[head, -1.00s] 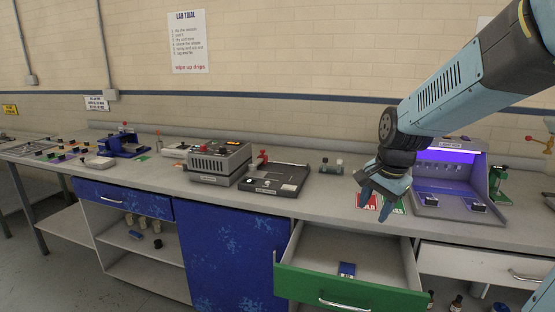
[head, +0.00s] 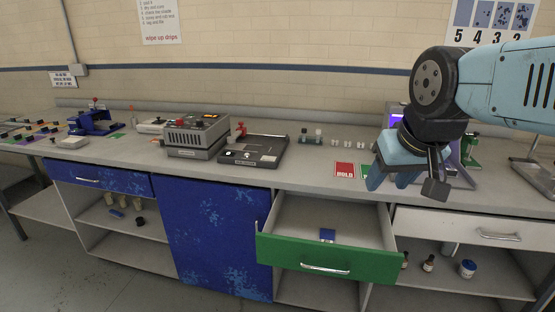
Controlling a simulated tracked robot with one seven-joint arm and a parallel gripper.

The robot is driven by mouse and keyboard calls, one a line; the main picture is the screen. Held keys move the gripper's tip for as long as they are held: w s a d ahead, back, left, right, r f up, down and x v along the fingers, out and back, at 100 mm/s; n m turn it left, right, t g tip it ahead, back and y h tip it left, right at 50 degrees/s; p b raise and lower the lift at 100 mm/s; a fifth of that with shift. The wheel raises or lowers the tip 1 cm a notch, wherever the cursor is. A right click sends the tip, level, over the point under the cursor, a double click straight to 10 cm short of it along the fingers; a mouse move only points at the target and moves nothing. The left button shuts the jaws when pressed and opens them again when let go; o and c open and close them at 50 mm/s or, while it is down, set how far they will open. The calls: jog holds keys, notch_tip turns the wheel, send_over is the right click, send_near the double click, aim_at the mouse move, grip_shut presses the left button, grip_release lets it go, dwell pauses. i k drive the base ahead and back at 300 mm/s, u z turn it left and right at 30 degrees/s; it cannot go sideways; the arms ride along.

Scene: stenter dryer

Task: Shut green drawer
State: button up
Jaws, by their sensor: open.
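The green drawer (head: 340,262) stands pulled out from under the grey bench top. Its front is green with a metal bar handle (head: 325,269). My gripper (head: 405,186) is open and empty. In the picture it hangs to the upper right of the drawer, in front of the bench top's edge, apart from the drawer front. My arm comes in from the right and hides part of the lit purple cabinet behind it.
A blue cupboard door (head: 217,235) is left of the drawer and a white drawer (head: 480,230) is right of it. Bottles (head: 428,263) stand on the shelf below. The bench top holds a grey machine (head: 195,132), a black tray device (head: 254,149) and a red card (head: 344,170).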

aim_at(364, 249)
jog(key=k, duration=1.3)
jog(key=z, duration=0.3)
jog(key=i, duration=0.8)
jog(key=z, duration=0.4)
jog(key=i, duration=0.8)
jog(key=u, duration=0.3)
